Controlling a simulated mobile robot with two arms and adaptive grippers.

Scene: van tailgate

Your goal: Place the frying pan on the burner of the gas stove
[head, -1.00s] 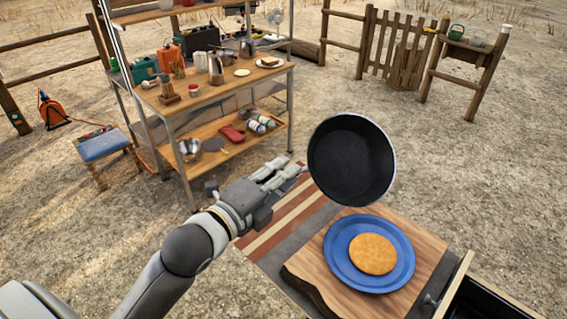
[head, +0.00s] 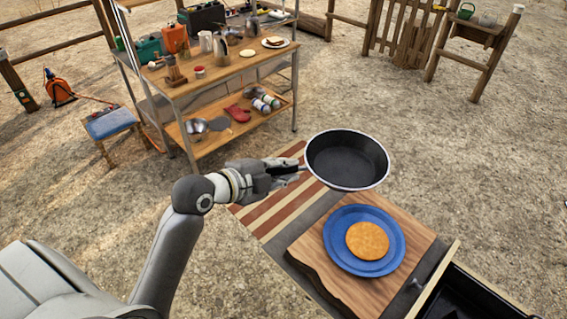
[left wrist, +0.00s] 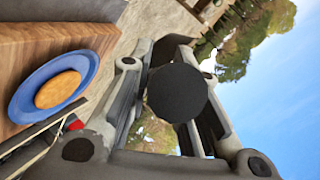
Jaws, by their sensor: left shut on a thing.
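The black frying pan (head: 347,160) is in the air in the head view, open side up and close to level. My left gripper (head: 297,169) is shut on its handle, left of the pan body. In the left wrist view a dark round shape sits between the fingers and hides what is behind it; I cannot tell which part of the pan it is. The gas stove and its burner cannot be made out in these frames. My right gripper is not in view.
A blue plate (head: 333,243) with a golden pancake (head: 367,241) lies on a wooden board (head: 310,250), below the pan in the picture. An open drawer (head: 440,277) is at the lower right. A loaded shelf table (head: 185,95) and a blue stool (head: 109,122) stand farther off.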

